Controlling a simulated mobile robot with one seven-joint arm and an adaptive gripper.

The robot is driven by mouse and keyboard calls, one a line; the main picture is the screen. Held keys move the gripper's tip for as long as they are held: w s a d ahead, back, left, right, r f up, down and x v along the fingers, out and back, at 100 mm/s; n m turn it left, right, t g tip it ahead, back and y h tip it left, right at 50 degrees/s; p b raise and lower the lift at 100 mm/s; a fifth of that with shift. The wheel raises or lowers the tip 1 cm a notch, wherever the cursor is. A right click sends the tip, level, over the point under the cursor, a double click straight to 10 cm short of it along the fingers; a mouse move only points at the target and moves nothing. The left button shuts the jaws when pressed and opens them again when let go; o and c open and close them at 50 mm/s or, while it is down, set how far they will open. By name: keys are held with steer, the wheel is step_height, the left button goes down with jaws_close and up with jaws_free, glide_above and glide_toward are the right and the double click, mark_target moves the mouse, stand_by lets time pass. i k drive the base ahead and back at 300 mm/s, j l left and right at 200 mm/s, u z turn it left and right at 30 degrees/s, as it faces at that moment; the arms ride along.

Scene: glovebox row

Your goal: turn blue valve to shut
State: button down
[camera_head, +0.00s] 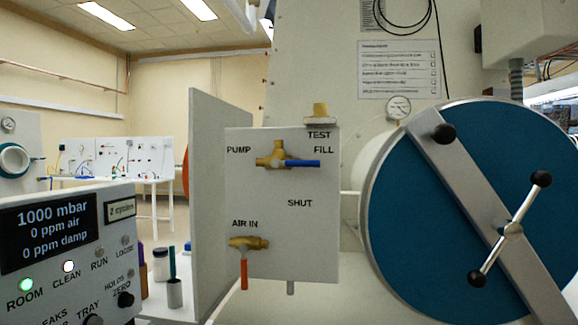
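The blue valve handle (304,163) sits on a brass valve body (275,154) on a pale upright panel (310,240). The handle lies level and points right, below the word FILL. PUMP is printed to the valve's left, TEST above right, and SHUT below right of it. My gripper is not in this view, and nothing touches the handle.
Lower on the panel, a brass valve labelled AIR IN has a red handle (244,274) hanging down. A large blue round door (420,230) with a grey bar and crank stands right. A display box (60,245) reading 1000 mbar stands front left.

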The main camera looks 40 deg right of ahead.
mark_target(275, 164)
steer(key=l+z, duration=0.2)
steer(key=z, duration=0.25)
steer(key=i+l+z, duration=0.15)
steer(key=z, duration=0.25)
